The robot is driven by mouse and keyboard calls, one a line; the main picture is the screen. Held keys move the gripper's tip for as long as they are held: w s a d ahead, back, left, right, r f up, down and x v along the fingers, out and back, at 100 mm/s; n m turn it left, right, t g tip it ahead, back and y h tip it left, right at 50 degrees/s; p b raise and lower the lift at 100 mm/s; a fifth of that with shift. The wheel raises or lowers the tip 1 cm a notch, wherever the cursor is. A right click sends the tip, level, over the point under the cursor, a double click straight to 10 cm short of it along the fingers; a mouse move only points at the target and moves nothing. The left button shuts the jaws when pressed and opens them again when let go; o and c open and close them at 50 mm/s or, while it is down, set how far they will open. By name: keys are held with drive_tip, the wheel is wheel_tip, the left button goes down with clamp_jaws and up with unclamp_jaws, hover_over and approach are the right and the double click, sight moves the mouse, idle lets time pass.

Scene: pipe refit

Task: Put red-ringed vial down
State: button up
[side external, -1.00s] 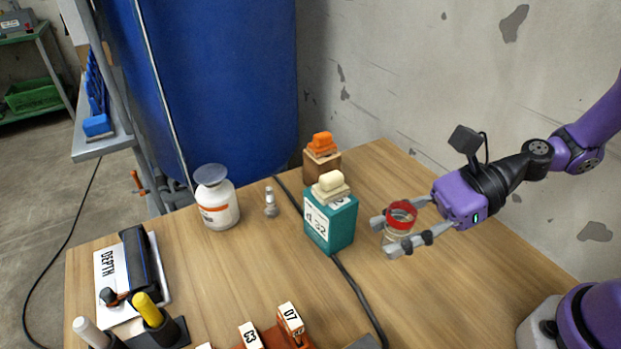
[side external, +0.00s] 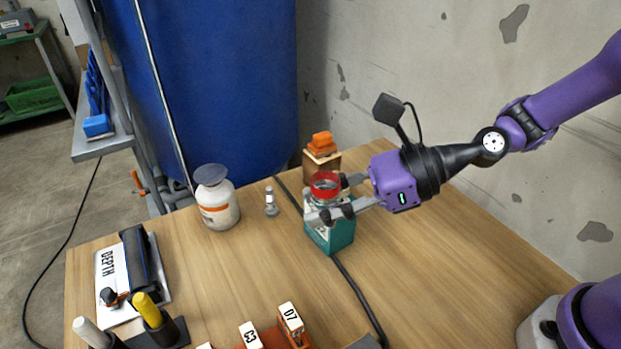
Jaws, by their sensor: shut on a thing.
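The red-ringed vial (side external: 326,186) is a clear container with a red band around its top. My gripper (side external: 332,206) reaches in from the right and is shut on the vial, which looks upright. In the picture the vial overlaps the teal box (side external: 330,238) and hides most of its upper part. I cannot tell whether the vial is above the box or in front of it, or whether they touch. The cream piece on the box is hidden now.
A wooden block with an orange top (side external: 322,145) stands just behind. A white jar with a grey lid (side external: 216,200) and a small grey fitting (side external: 271,202) stand to the left. A black cable (side external: 358,290) crosses the wooden table (side external: 440,270), whose right part is clear.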

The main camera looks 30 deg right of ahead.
drive_tip(key=w+a+r+m+t, duration=0.15)
drive_tip(key=a+r, duration=0.25)
drive_tip(key=a, duration=0.7)
drive_tip(key=shift+h, duration=0.5)
drive_tip(key=f, duration=1)
drive_tip(key=shift+w+d, duration=0.2)
drive_tip(key=shift+w, duration=0.05)
drive_tip(key=shift+f, duration=2.6)
drive_tip(key=shift+f, duration=0.15)
drive_tip(key=o, duration=1.1)
